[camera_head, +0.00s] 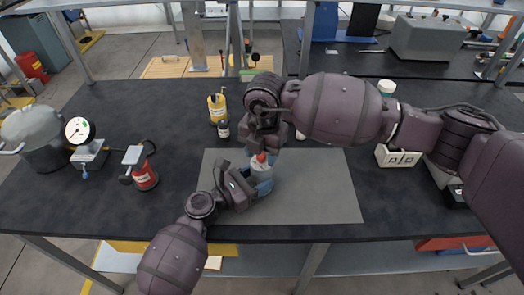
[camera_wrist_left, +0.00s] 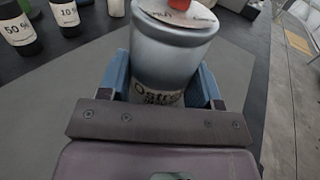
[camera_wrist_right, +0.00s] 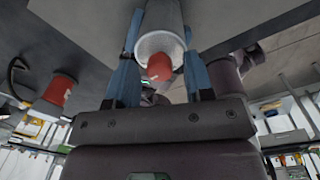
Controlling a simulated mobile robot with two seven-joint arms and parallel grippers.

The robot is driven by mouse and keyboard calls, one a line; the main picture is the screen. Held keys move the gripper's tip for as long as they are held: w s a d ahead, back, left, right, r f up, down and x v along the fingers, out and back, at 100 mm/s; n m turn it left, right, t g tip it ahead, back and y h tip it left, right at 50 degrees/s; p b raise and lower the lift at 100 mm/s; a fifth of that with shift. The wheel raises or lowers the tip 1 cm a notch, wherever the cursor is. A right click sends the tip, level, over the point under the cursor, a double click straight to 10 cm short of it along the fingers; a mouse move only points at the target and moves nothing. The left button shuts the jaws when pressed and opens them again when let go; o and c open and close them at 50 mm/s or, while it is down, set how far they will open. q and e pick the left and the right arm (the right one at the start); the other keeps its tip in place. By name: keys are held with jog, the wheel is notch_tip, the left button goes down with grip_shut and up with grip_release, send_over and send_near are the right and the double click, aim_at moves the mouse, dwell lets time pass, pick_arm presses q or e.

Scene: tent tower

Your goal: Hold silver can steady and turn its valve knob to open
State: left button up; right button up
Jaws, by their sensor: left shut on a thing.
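The silver can (camera_head: 258,170) stands upright on the grey mat (camera_head: 318,188) in the head view, partly hidden by my grippers. Its red valve knob (camera_head: 261,157) is on top. My left gripper (camera_head: 261,186) is shut on the can's body. In the left wrist view the blue fingers flank the labelled silver can (camera_wrist_left: 170,60), with the red knob (camera_wrist_left: 182,4) at the top edge. My right gripper (camera_wrist_right: 160,65) is above the can. In the right wrist view its blue fingers stand either side of the red knob (camera_wrist_right: 159,68), with gaps on both sides.
A yellow bottle (camera_head: 216,107) and a small dark bottle (camera_head: 223,129) stand behind the mat. A white box (camera_head: 398,157) is at the right. The mat's right part is clear.

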jog(key=c, duration=0.8)
jog(key=shift+n, duration=0.4)
jog(key=n, duration=0.4)
jog(key=shift+r, duration=0.1)
jog(key=n, duration=1.3)
jog(key=shift+w+g, duration=0.1)
jog(key=shift+g, duration=0.2)
jog(key=o, duration=1)
jog(key=shift+c, duration=0.2)
